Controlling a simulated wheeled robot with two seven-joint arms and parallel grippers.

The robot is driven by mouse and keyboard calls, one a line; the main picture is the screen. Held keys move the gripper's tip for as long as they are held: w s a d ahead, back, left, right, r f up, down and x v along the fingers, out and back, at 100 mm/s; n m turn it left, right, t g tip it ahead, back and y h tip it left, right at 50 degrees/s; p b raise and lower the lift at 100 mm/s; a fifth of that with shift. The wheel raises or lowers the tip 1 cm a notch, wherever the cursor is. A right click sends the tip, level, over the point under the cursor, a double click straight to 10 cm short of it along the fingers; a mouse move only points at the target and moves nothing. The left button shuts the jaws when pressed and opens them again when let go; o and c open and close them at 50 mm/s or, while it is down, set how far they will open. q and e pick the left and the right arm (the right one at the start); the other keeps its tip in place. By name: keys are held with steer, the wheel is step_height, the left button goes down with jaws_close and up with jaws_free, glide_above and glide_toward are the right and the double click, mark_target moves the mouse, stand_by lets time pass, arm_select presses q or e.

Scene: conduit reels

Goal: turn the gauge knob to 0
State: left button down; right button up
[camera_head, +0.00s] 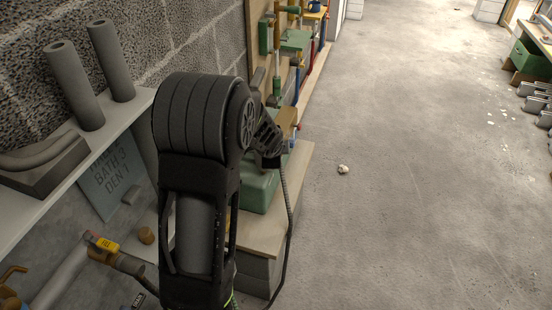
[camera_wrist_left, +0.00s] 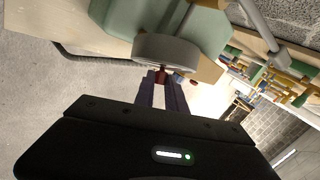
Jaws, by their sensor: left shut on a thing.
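In the left wrist view, the fingers of my left gripper (camera_wrist_left: 162,80) are together on a small reddish-brown knob (camera_wrist_left: 160,73). The knob sits against the edge of a round grey gauge (camera_wrist_left: 166,48) on a green housing (camera_wrist_left: 150,20). The gauge's face and any pointer are turned away, so I cannot read its setting. In the head view, the green housing (camera_head: 262,188) stands on a wooden bench top, partly behind my left arm. My left wrist reaches over it, and its fingertips are hard to make out there. My right gripper is in neither view.
A pale shelf (camera_head: 25,208) at the left carries two upright grey tubes (camera_head: 73,84). A bench top (camera_head: 262,232) lies under the housing. Several green and red tools (camera_head: 292,45) line the wall beyond. The concrete floor (camera_head: 420,180) to the right is mostly open.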

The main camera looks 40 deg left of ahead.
arm_select(q)
steer(key=shift+w+d+f+n+g+y+b, duration=0.15)
steer(key=shift+f+n+g+y+b, duration=0.5)
steer(key=shift+n+y+b, duration=3.9)
steer(key=shift+w+d+f+n+g+y+b, duration=0.2)
steer(key=shift+n+g+y+b, duration=0.8)
steer(key=shift+n+y+b, duration=3.5)
steer(key=shift+w+d+f+n+g+y+b, duration=0.15)
steer(key=shift+f+n+g+y+b, duration=0.55)
steer(key=shift+n+y+b, duration=3.85)
arm_select(e)
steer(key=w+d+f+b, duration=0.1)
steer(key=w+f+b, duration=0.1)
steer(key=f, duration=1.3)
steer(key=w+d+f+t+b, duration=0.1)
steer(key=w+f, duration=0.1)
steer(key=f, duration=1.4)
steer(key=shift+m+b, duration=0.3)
steer(key=shift+b, duration=0.05)
arm_select(q)
steer(key=m+h, duration=0.3)
steer(key=h, duration=0.1)
steer(key=shift+a+r+g, duration=0.1)
steer(key=shift+r+g, duration=0.15)
steer(key=shift+g, duration=0.1)
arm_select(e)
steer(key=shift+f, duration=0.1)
